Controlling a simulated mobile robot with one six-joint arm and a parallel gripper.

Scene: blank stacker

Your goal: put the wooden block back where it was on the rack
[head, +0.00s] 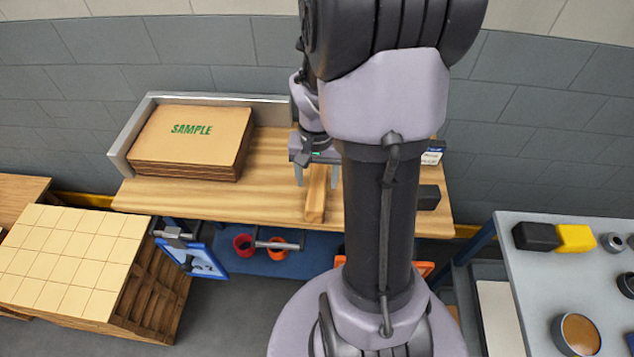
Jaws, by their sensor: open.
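The wooden block (316,200) is a narrow light-brown bar on the wooden bench top (270,200), right of the stack of boards. My gripper (317,177) is above the bench with its two fingers apart. One finger shows on each side of the block's far part, and the jaws are open. Whether the fingers touch the block cannot be told. My arm hides part of the bench to the right. No part of the scene is clearly marked as the rack.
A stack of brown boards marked SAMPLE (190,143) lies against a grey fence (122,148). A dark block (429,197) is on the bench at right. Cups (243,245) sit below. A tile-topped wooden stack (70,255) stands left, a grey table (530,280) right.

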